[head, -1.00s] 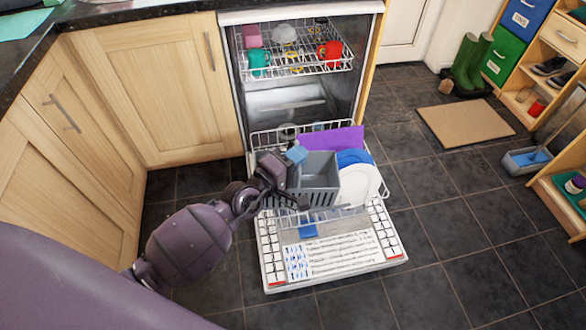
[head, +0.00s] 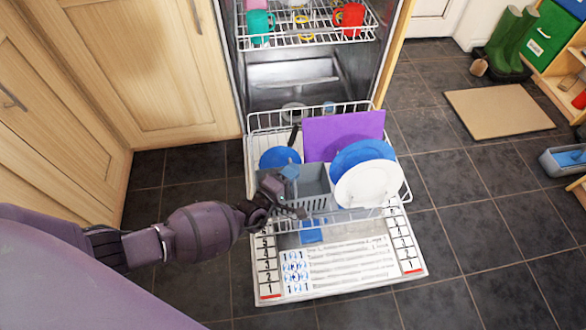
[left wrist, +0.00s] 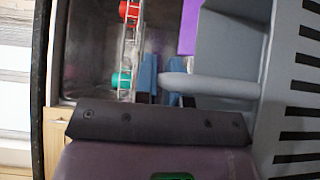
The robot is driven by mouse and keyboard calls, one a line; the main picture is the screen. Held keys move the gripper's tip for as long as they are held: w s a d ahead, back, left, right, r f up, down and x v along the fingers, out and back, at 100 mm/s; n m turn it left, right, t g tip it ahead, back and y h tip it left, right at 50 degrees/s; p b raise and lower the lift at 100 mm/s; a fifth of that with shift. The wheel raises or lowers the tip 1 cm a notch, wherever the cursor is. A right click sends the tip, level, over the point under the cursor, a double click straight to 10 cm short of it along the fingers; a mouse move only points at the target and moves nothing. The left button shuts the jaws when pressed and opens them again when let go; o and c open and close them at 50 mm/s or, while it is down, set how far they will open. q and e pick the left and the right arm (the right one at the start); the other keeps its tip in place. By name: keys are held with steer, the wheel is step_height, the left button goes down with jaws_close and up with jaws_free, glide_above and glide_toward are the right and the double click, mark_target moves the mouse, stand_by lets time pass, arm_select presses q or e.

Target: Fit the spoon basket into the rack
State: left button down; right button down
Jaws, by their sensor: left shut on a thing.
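The spoon basket (head: 315,184) is a grey slatted box with compartments. My left gripper (head: 288,204) is shut on its left side in the head view. The basket is upright and low at the front middle of the pulled-out white lower rack (head: 262,119). I cannot tell whether its bottom rests on the rack. In the left wrist view the basket (left wrist: 293,65) fills the right side, its dark slots showing. My right gripper is not in view.
A white plate (head: 368,186) and a blue plate (head: 358,154) stand right of the basket. A purple board (head: 342,133) stands behind, and a round blue dish (head: 280,157) behind left. The open door (head: 345,268) lies below. The upper rack (head: 308,27) holds cups.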

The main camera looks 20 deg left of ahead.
arm_select(q)
steer(key=shift+d+r, duration=0.1)
steer(key=shift+r, duration=0.1)
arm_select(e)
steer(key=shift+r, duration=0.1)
arm_select(q)
step_height(320, 180, down, 6)
steer(key=b, duration=0.4)
steer(key=shift+s, duration=0.15)
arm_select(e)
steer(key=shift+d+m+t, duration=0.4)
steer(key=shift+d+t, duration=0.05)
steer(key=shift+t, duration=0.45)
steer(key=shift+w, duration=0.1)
arm_select(q)
steer(key=shift+f, duration=2.05)
stand_by(0.8)
steer(key=c, duration=1.1)
jaws_free()
steer(key=shift+s, duration=0.1)
